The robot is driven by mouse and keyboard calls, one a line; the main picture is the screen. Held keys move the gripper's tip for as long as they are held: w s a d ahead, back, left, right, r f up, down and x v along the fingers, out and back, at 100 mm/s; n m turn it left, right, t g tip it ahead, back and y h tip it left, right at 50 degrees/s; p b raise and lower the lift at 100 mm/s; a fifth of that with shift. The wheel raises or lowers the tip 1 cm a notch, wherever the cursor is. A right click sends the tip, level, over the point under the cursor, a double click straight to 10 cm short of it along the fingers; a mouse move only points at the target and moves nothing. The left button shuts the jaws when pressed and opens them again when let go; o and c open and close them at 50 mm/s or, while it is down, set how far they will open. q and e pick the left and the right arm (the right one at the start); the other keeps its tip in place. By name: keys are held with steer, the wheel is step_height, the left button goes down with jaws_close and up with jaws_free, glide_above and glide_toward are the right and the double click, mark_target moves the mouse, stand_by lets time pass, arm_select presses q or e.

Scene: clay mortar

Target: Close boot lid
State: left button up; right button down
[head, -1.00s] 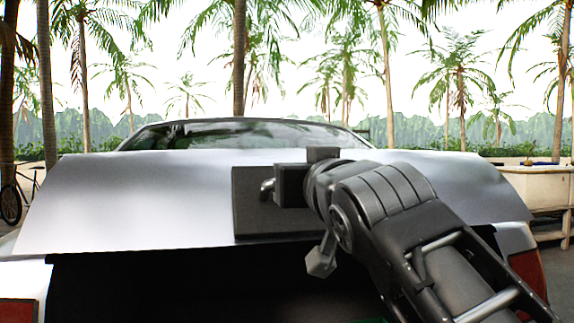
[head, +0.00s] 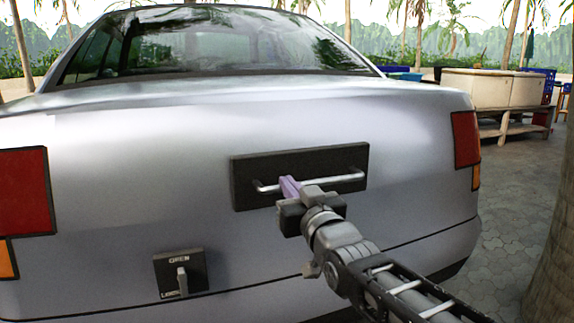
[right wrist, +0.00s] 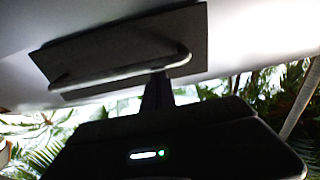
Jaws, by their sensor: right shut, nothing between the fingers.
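The silver boot lid (head: 130,155) is down at the back of the car, and no dark opening shows around it. A black plate (head: 250,196) with a metal bar handle (head: 342,178) is on it. My right gripper (head: 289,187) is shut and empty, its fingertips overlapping the bar in the picture; I cannot tell whether they touch. In the right wrist view the handle (right wrist: 115,75) and plate (right wrist: 110,42) are just beyond the dark fingers (right wrist: 157,92). My left gripper is not in view.
A black panel with a lever marked OPEN (head: 181,275) is below the handle, on the left. A pale cabinet (head: 490,88) stands at the back right. A tree trunk (head: 555,240) rises at the right edge, with paved ground (head: 505,200) beside the car.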

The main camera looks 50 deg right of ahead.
steer(key=shift+g, duration=0.3)
step_height(320, 180, down, 4)
steer(key=shift+w+d+f, duration=0.1)
steer(key=shift+w+d, duration=0.05)
steer(key=s+a+r+t+p, duration=0.1)
steer(key=s+a+r+p, duration=0.1)
steer(key=s, duration=0.5)
steer(key=shift+a+r+p, duration=0.4)
steer(key=shift+a+r, duration=0.05)
steer(key=shift+a, duration=0.6)
steer(key=shift+s, duration=0.1)
